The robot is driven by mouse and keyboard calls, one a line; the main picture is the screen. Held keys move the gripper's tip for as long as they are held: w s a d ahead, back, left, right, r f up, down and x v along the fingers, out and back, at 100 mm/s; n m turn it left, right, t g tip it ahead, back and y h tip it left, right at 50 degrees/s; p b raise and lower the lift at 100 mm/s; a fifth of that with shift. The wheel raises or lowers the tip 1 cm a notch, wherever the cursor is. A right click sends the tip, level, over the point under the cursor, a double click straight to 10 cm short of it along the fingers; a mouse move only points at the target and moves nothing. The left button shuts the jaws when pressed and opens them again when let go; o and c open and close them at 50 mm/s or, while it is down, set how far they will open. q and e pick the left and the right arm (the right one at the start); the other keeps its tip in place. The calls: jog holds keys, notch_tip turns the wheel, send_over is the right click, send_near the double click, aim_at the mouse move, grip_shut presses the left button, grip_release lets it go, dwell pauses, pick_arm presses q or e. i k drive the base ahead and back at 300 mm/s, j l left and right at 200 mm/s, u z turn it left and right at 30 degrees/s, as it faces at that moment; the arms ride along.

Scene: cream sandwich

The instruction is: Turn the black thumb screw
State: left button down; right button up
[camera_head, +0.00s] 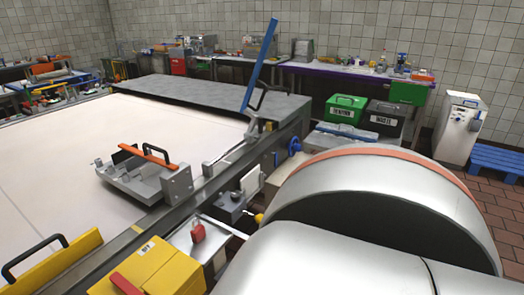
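I cannot pick out the black thumb screw with certainty. A grey metal fixture (150,180) with an orange bar (148,152) and dark parts sits on the pale table near its right edge. Behind it, a clamp-like bracket (253,128) with a long upright blue bar (260,65) and a black handle stands on the metal rail. A blue knob (294,146) is on the rail's right side. Neither of my grippers is in view. A large silver arm link of mine fills the lower right and hides what lies behind it.
The pale table (60,150) is mostly clear. Green (346,108) and black (383,118) bins stand beyond the rail. A white cabinet (458,128) and blue pallet (497,160) are at right.

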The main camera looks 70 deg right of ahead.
aim_at(235, 195)
jog(key=z, duration=1.85)
